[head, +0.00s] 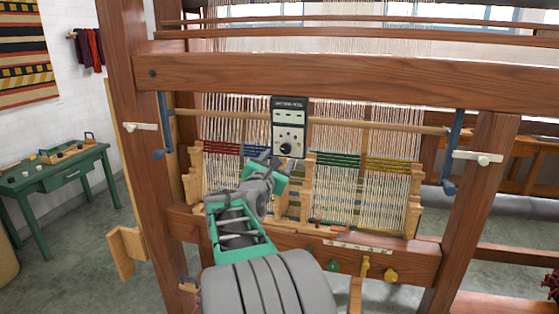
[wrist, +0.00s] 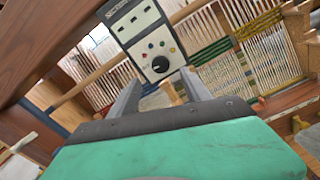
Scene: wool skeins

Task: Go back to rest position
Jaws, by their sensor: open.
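My gripper (head: 268,163) is in the middle of the head view, raised in front of the loom's warp threads. In the wrist view its two grey fingers (wrist: 160,88) stand apart with nothing held between them. A control box (head: 289,128) with a dark dial and small buttons hangs on the loom just beyond the fingertips. It also shows in the wrist view (wrist: 147,40), past the fingers. I cannot tell whether the fingers touch it. No wool skein is clearly seen near the gripper.
The wooden loom (head: 330,75) fills the middle and right, with posts and beams around my arm. Colored yarn bands (head: 337,160) cross the warp. Knobs (head: 365,267) sit on the lower beam. A green table (head: 62,170) stands at the left, with open floor before it.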

